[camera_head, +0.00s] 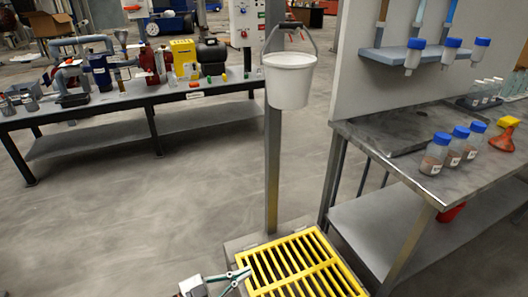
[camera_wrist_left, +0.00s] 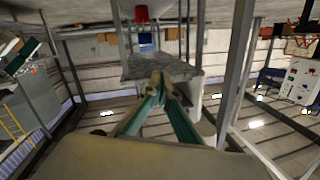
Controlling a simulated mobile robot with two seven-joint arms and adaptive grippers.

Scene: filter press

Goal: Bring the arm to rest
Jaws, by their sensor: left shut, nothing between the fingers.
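My left gripper (camera_head: 244,272) reaches in at the bottom of the head view, its pale body near the lower edge and its green fingers pointing right. The fingertips are just over or beside the left edge of a yellow floor grate (camera_head: 300,268); I cannot tell whether they touch it. In the left wrist view the two green fingers (camera_wrist_left: 160,88) converge at the tips, shut with nothing between them. Most of the left arm is out of the head view. My right gripper is in neither view.
A white bucket (camera_head: 289,82) hangs from a post (camera_head: 272,170) behind the grate. A steel bench (camera_head: 400,150) with blue-capped bottles (camera_head: 436,155) stands right. A long table (camera_head: 130,98) with pumps and cans stands back left. The floor (camera_head: 150,215) at left is clear.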

